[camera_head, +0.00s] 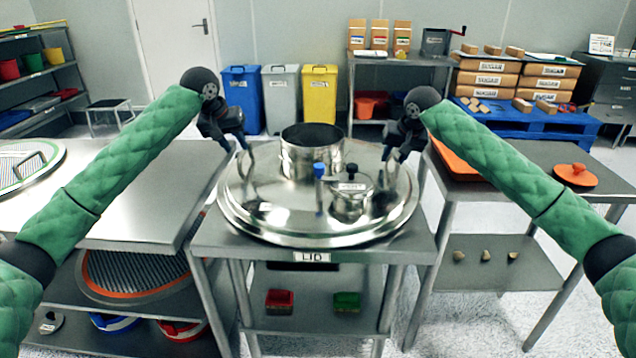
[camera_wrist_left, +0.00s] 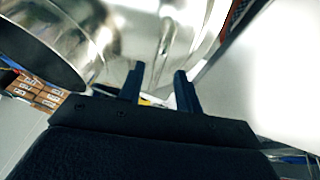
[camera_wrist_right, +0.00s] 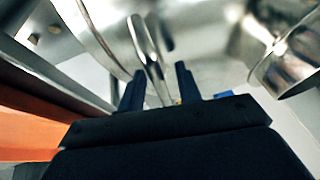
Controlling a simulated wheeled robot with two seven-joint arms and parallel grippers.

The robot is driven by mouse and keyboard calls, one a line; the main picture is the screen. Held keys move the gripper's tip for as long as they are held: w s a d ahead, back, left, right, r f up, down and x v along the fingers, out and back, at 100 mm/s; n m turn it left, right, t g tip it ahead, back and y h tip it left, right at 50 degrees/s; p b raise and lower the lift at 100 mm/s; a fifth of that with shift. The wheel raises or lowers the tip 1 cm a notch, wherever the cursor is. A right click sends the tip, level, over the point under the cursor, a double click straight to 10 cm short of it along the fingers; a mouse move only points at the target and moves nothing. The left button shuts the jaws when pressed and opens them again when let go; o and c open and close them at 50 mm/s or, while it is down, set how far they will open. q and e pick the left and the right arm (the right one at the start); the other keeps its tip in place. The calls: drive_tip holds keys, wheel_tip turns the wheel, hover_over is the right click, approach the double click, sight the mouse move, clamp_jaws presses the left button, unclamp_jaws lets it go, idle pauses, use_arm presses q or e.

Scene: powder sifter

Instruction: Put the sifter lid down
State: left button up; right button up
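The sifter lid (camera_head: 285,222) is a large round shiny steel disc. It lies level on the steel table marked LID (camera_head: 215,240); any small gap beneath it cannot be made out. It carries a wide open steel cylinder, a small lidded pot and a blue-topped fitting. My left gripper (camera_head: 243,148) is at the lid's left loop handle; in the left wrist view its fingers (camera_wrist_left: 158,85) are apart, with the handle (camera_wrist_left: 166,45) just beyond the gap. My right gripper (camera_head: 393,153) is at the right loop handle; in the right wrist view its fingers (camera_wrist_right: 159,82) stand apart around the handle (camera_wrist_right: 146,45).
A steel bench (camera_head: 150,190) stands close on the left. A table with an orange tray (camera_head: 455,165) and an orange lid (camera_head: 575,175) stands on the right. Blue, grey and yellow bins (camera_head: 319,100) stand behind. Red and green blocks (camera_head: 346,301) lie on the shelf below.

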use_arm(q)
drive_tip(key=v, duration=0.6)
drive_tip(key=shift+r, duration=0.3)
use_arm(e)
drive_tip(key=v, duration=1.2)
use_arm(q)
drive_tip(key=shift+s, duration=0.2)
use_arm(e)
drive_tip(key=shift+d+f, duration=0.1)
